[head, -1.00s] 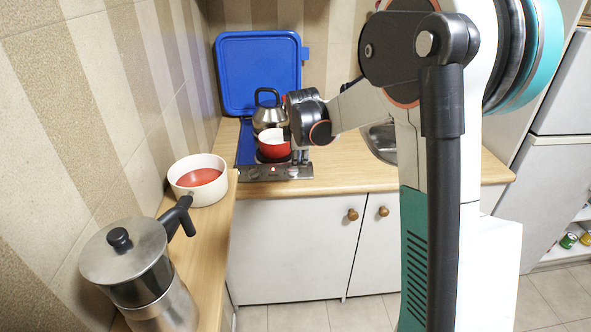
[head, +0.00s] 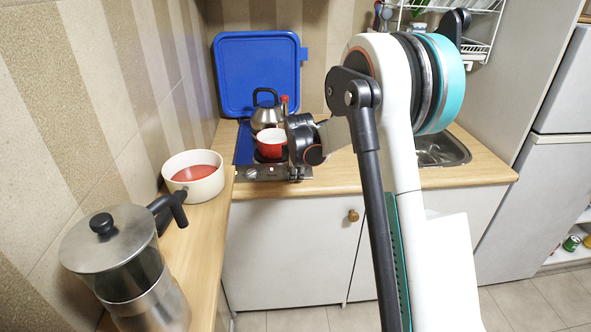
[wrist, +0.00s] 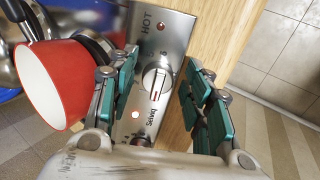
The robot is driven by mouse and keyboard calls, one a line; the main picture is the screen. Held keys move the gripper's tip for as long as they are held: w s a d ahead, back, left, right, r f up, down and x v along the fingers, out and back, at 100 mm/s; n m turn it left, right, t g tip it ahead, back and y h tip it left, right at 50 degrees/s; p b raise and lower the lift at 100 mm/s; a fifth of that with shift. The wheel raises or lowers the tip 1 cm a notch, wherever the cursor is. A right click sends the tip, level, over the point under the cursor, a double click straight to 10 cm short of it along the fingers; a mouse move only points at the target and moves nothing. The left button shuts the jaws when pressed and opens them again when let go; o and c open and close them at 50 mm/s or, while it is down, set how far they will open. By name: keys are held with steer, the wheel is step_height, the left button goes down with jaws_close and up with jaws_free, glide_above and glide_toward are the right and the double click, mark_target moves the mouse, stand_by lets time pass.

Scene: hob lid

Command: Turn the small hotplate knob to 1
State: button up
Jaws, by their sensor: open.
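The small hotplate knob (wrist: 157,82) is a white round dial with a raised grip on the steel control panel (wrist: 178,35), which also shows in the head view (head: 262,174). A dark red mark shows on its grip; I cannot read which number it points at. My gripper (wrist: 163,88) is open, with one teal-padded finger on each side of the knob in the wrist view. I cannot tell whether either pad touches it. In the head view my gripper (head: 298,172) is at the right front of the hob, and the knob is not clearly visible.
A red pot (head: 270,143), white inside, stands on the hob close to my gripper; it also shows left of the fingers in the wrist view (wrist: 50,88). A kettle (head: 264,115) stands behind it, before the raised blue lid (head: 258,70). Free worktop (head: 345,175) lies right.

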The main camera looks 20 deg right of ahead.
steer(key=shift+c, duration=0.5)
steer(key=c, duration=0.8)
steer(key=shift+c, duration=0.2)
steer(key=shift+m, duration=0.4)
steer(key=shift+s+a+f+m+p, duration=0.1)
steer(key=shift+m+p, duration=0.15)
steer(key=shift+m, duration=0.95)
steer(key=shift+s+a+m+p, duration=0.1)
steer(key=shift+m+p, duration=0.1)
steer(key=shift+m, duration=1)
steer(key=o, duration=0.9)
steer(key=shift+o, duration=0.2)
